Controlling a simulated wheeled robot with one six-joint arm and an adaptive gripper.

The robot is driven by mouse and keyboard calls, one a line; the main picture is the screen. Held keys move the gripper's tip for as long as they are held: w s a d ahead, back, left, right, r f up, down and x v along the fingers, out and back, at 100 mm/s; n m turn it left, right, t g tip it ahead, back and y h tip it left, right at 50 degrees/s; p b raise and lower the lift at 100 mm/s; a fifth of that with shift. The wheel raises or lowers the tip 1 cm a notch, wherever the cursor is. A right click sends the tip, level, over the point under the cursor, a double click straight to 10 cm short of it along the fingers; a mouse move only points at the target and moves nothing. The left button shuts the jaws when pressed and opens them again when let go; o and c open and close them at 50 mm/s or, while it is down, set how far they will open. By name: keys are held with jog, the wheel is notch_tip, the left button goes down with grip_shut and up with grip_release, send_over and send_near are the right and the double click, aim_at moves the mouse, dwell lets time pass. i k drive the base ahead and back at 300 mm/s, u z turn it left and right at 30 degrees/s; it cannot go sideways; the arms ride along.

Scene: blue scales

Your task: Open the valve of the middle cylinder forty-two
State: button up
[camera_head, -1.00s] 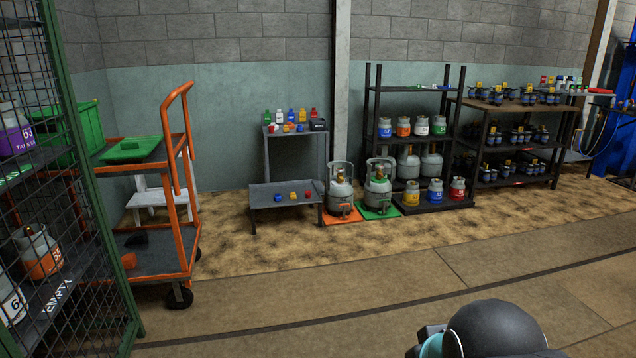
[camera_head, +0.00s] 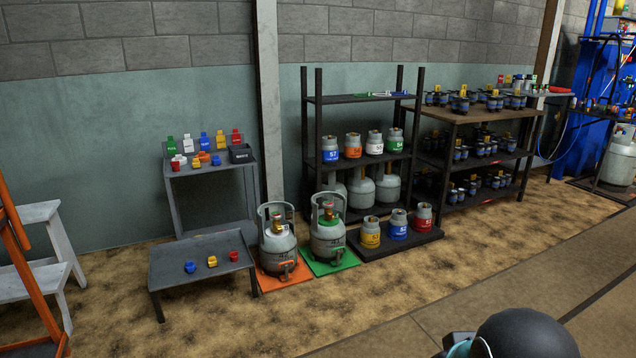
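Two grey cylinders with collar handles and brass valves stand on the floor. One grey cylinder (camera_head: 277,244) is on an orange mat (camera_head: 272,283), the other (camera_head: 326,238) on a green mat (camera_head: 344,260). Their numbers are too small to read surely, so I cannot tell which is forty-two. Three smaller cylinders, yellow (camera_head: 370,234), blue (camera_head: 397,227) and red (camera_head: 423,218), stand on a low black platform to the right. Whether any valve is open or shut does not show. My gripper is not in view; only a dark rounded part of my arm shows at the bottom right.
A low grey table (camera_head: 200,255) with small coloured pieces stands left of the cylinders. Behind are a stepped stand, a black rack (camera_head: 360,98) with more cylinders, and a wooden-topped bench (camera_head: 475,113). A white step stool (camera_head: 40,245) is at left. The front floor is clear.

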aim_at(276, 215)
jog(key=u, duration=0.15)
jog(key=i, duration=1.95)
jog(key=u, duration=0.5)
jog(key=i, duration=0.95)
jog(key=u, duration=0.2)
